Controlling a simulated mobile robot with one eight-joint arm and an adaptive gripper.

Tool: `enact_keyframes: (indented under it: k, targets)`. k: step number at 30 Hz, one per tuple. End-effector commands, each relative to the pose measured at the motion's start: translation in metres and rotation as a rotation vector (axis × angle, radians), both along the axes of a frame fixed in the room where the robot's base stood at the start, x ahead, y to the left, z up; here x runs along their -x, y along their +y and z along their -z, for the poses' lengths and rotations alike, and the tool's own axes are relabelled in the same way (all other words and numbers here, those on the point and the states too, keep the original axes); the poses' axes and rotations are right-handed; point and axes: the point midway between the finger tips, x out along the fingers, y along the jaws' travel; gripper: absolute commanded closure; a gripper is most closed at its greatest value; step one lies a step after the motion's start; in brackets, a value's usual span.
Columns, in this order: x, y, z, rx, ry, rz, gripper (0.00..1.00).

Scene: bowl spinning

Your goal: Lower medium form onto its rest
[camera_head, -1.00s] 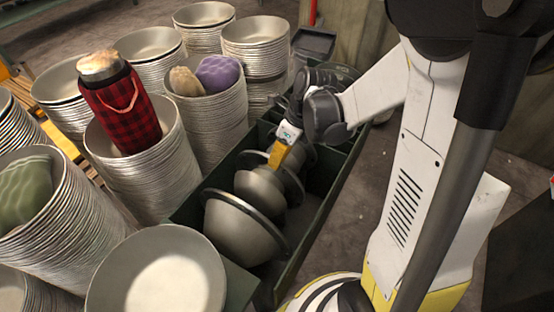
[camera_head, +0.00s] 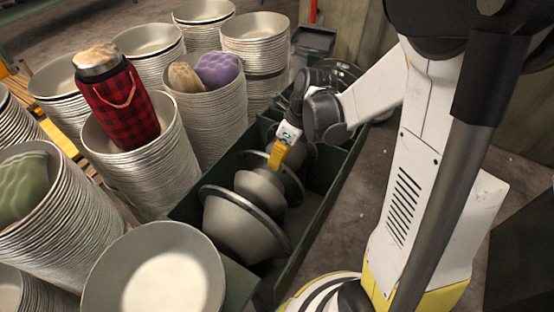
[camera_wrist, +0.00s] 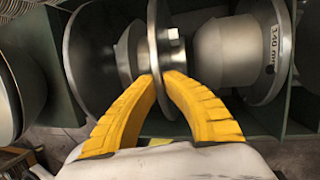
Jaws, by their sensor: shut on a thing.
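In the head view, the medium form (camera_head: 259,188) is a grey metal cone with a flange, lying on its side in the green crate between a larger form (camera_head: 238,229) and a smaller one partly hidden behind my gripper. My gripper (camera_head: 277,157) has yellow fingers and reaches down to its flange from above. In the wrist view, my gripper (camera_wrist: 161,78) is shut on a thin upright metal disc (camera_wrist: 155,45), one finger on each side. The underside of the form and its rest are hidden.
The green crate (camera_head: 322,208) has free room along its right side. Tall stacks of metal bowls crowd its left, one holding a red plaid bottle (camera_head: 120,105) and one a purple cloth (camera_head: 217,70). In the wrist view, a disc marked 140 mm (camera_wrist: 270,50) stands close right.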

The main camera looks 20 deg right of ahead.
Motion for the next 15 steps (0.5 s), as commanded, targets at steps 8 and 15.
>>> enact_keyframes:
  k: [8, 15]
  targets:
    - [-0.0002, 0.0003, -0.0005, -0.001, 0.0, 0.0, 0.76]
    - [-0.0001, 0.0001, -0.0003, 0.0, 0.0, 0.0, 0.69]
